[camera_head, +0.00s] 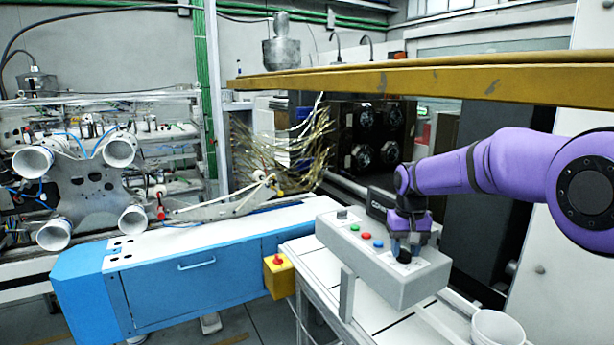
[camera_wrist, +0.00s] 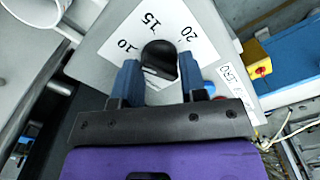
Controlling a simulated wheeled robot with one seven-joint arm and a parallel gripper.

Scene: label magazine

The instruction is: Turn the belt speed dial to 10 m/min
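The belt speed dial is a black round knob (camera_wrist: 160,60) on a white scale plate (camera_wrist: 118,30) with 10, 15 and 20 printed around it. In the wrist view the 10 is at the left, the 15 above the knob and the 20 at the right. I cannot make out the knob's pointer. In the head view the dial (camera_head: 404,256) is a dark spot on the grey control box (camera_head: 350,262), partly hidden by my fingers. My gripper (camera_wrist: 161,78) is open, its blue fingers on either side of the knob. It points down at the box in the head view (camera_head: 405,248).
Green, red and blue buttons (camera_head: 366,236) and a small grey knob (camera_head: 342,214) sit on the same box. A yellow emergency-stop box (camera_head: 278,275) is on the left. A white cup (camera_head: 497,328) stands at front right. A yellow beam (camera_head: 400,78) crosses above.

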